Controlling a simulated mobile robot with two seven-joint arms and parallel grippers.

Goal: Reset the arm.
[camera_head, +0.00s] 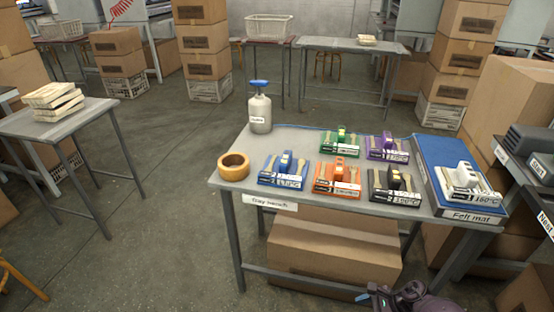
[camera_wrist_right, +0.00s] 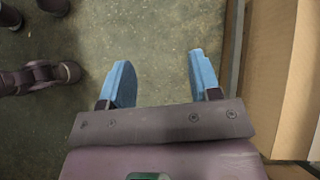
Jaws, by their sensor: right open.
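My right gripper shows in the right wrist view (camera_wrist_right: 160,82) with its two blue fingers apart and nothing between them, above the bare floor. In the head view a dark purplish part of my arm (camera_head: 412,299) shows at the bottom edge, below the front of the tray bench (camera_head: 300,197). It is clear of the bench top. My left gripper is not in view.
A white press (camera_head: 463,181) sits on the blue felt mat (camera_head: 440,150). A cardboard box (camera_head: 330,248) stands underneath.

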